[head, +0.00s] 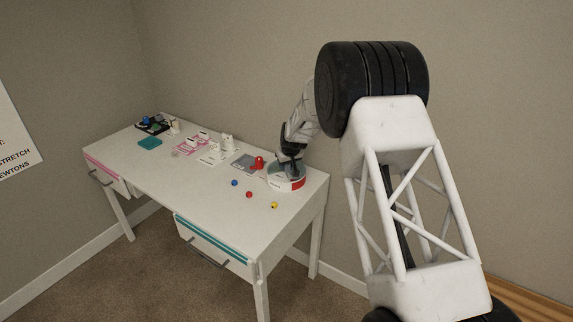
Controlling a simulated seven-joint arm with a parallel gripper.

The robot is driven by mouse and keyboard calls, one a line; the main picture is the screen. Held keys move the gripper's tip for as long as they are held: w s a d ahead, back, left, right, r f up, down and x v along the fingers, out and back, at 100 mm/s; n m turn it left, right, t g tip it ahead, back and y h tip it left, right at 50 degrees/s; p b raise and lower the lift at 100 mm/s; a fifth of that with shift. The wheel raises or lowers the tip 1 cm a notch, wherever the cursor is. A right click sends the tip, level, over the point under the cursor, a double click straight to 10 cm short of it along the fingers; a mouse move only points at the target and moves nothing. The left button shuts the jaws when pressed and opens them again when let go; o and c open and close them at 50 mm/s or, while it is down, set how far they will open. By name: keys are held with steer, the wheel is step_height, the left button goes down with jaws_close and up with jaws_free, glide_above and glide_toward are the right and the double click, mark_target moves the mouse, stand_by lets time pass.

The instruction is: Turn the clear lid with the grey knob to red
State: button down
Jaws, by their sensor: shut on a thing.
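A low round container (283,187) stands near the right end of the white table, with a white side and a red section on its right. Its pale, see-through lid (273,174) lies on top. My gripper (291,171) reaches down over the lid from behind and is shut at its middle. The grey knob is hidden by the fingers, and the grip appears to be on it. Any mark on the lid is too small to read.
Blue (235,183), red (249,195) and yellow (274,205) balls lie in front of the container. A red object (258,162) sits on a grey mat (245,164) to its left. White pieces, cards and a teal block (150,142) lie further left. The front table area is clear.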

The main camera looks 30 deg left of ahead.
steer(key=n+g, duration=0.1)
steer(key=n, duration=0.2)
steer(key=shift+n, duration=0.4)
steer(key=n+g, duration=0.1)
steer(key=n, duration=0.2)
steer(key=shift+n+g, duration=0.4)
steer(key=n+g, duration=0.1)
steer(key=n, duration=0.2)
steer(key=shift+n+g, duration=0.3)
steer(key=shift+n+g+h, duration=0.3)
steer(key=shift+n+g, duration=0.3)
steer(key=shift+n, duration=1.4)
steer(key=c, duration=0.8)
jaws_free()
steer(key=shift+o, duration=0.2)
steer(key=shift+r, duration=0.1)
